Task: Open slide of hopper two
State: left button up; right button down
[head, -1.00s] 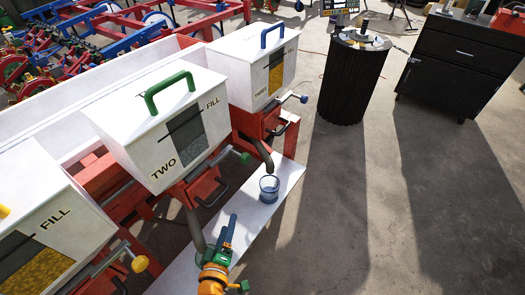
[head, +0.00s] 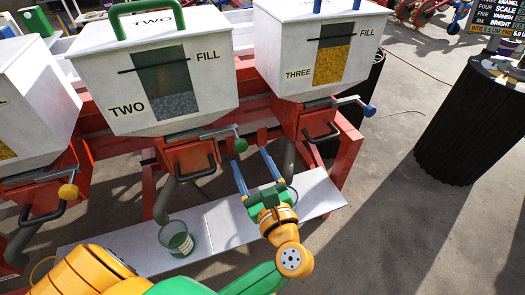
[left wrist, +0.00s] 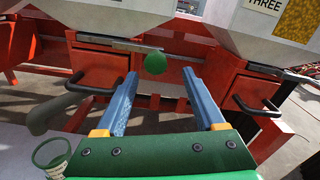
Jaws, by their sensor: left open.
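Hopper two (head: 158,85) is a white box with a green handle, a window and the label TWO. Its slide rod (head: 205,133) runs beneath it and ends at the right in a green knob (head: 240,145). My left gripper (head: 251,158) is open and empty, its blue fingers pointing toward the hoppers. In the left wrist view, the green knob (left wrist: 155,63) shows between the fingers of my gripper (left wrist: 160,76), just beyond the tips and apart from them. My right gripper is not in view.
Hopper three (head: 318,50), with a blue knob (head: 369,111), stands at the right. A green-banded cup (head: 177,240) stands on the white shelf (head: 225,222) under hopper two's spout. Black pull handles (head: 195,172) hang below the slides.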

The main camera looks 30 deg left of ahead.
aim_at(242, 149)
pick_arm(q)
jog(key=x, duration=0.4)
jog(key=p+x, duration=0.1)
jog(key=x, duration=0.1)
jog(key=shift+s+a+r, duration=0.15)
jog(key=shift+a, duration=0.45)
jog(key=c, duration=0.9)
grip_shut()
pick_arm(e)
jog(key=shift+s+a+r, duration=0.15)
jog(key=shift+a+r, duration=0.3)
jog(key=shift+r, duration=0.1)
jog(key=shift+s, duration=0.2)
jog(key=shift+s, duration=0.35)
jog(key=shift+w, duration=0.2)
